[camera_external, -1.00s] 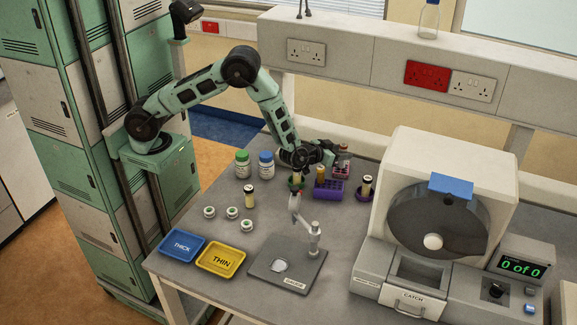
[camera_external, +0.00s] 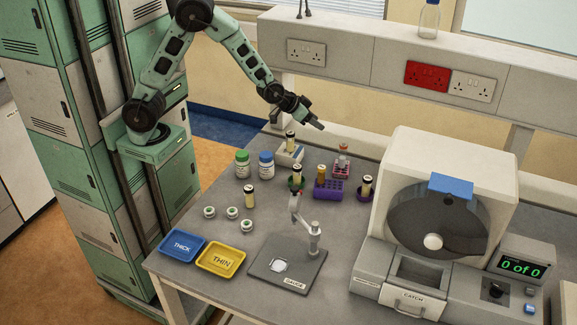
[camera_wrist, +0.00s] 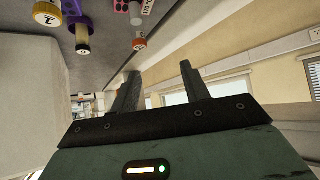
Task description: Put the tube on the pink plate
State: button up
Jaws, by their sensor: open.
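A pink rack (camera_external: 341,169) near the back of the bench holds a red-capped tube (camera_external: 343,150); it is the only clearly pink holder I see. The pink rack also shows at the top of the wrist view (camera_wrist: 122,6). An orange tube (camera_external: 321,171) stands in a purple rack (camera_external: 328,190). My gripper (camera_external: 319,125) is open and empty, raised above the back of the bench; its fingers spread apart in the wrist view (camera_wrist: 158,72).
A capped vial (camera_external: 249,197), green- and blue-lidded jars (camera_external: 266,165) and several small round pieces (camera_external: 232,212) stand at left. Blue (camera_external: 181,246) and yellow trays (camera_external: 220,260) lie in front. A gauge stand (camera_external: 313,246) and a large machine (camera_external: 450,160) are at right.

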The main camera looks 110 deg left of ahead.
jog(key=s+d+g+h, duration=0.2)
jog(key=s+d, duration=0.1)
jog(key=s, duration=0.7)
jog(key=s+d+r+g+h, duration=0.1)
jog(key=s+d, duration=0.3)
jog(key=s, duration=0.6)
jog(key=s+d+r+g+h, duration=0.1)
jog(key=s+d+g+h, duration=0.1)
jog(key=s, duration=0.9)
jog(key=shift+d+r+m+g+h+b, duration=0.25)
jog(key=shift+d+m+g+h+b, duration=0.05)
jog(key=shift+d+g, duration=0.65)
jog(key=shift+a, duration=0.1)
